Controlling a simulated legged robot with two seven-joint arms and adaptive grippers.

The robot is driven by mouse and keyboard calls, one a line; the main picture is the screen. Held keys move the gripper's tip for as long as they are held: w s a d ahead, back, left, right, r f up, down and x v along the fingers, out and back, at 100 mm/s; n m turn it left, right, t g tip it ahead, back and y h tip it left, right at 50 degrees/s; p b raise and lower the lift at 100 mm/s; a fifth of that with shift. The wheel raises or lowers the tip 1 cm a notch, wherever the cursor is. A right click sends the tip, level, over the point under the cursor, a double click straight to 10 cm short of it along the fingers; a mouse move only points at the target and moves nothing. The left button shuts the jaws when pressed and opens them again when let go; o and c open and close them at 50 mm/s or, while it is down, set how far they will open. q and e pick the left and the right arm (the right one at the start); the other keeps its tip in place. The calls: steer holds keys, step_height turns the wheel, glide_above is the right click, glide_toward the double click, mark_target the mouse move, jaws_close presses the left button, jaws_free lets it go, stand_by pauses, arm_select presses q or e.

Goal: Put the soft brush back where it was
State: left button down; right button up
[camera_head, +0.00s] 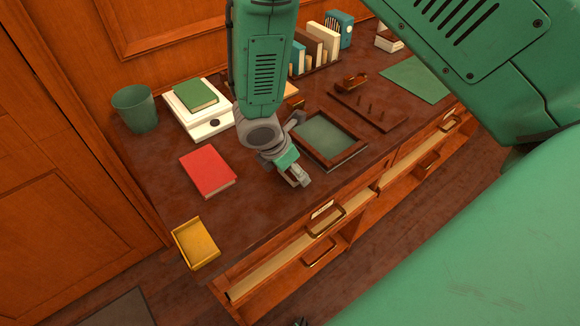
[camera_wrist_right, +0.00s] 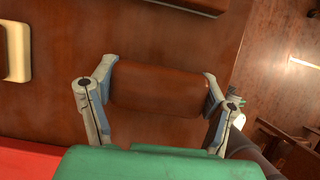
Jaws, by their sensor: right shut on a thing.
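My right gripper (camera_head: 298,176) hangs over the front part of the desk, between the red book and the framed tray. In the right wrist view its two fingers (camera_wrist_right: 158,100) are shut on a brown, rounded block (camera_wrist_right: 158,88), which I take to be the soft brush. Its bristles are not visible, and in the head view the gripper hides it. A dark wooden rack with short pegs (camera_head: 368,108) lies further right on the desk. A small brown wooden item (camera_head: 351,82) sits behind it. My left gripper is not in view.
A red book (camera_head: 208,172), yellow tray (camera_head: 195,243), green cup (camera_head: 135,108) and white box with green book (camera_head: 207,122) are on the left. A framed green tray (camera_head: 328,138) lies beside my gripper. Books (camera_head: 318,42) stand behind. Drawers (camera_head: 325,218) line the front.

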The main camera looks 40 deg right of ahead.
steer(key=o, duration=1.1)
steer(key=shift+d+f, duration=0.2)
steer(key=shift+d, duration=0.15)
steer(key=o, duration=0.4)
steer(key=shift+d, duration=0.25)
steer(key=shift+d+f, duration=0.1)
steer(key=shift+d, duration=0.15)
steer(key=v, duration=0.3)
steer(key=a+v, duration=0.1)
steer(key=v, duration=0.2)
steer(key=shift+w+a+f+p, duration=0.1)
steer(key=shift+a+p, duration=0.05)
steer(key=shift+p, duration=0.15)
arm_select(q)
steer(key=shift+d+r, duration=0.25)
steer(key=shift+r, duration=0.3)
arm_select(e)
steer(key=v, duration=0.6)
steer(key=shift+r, duration=0.4)
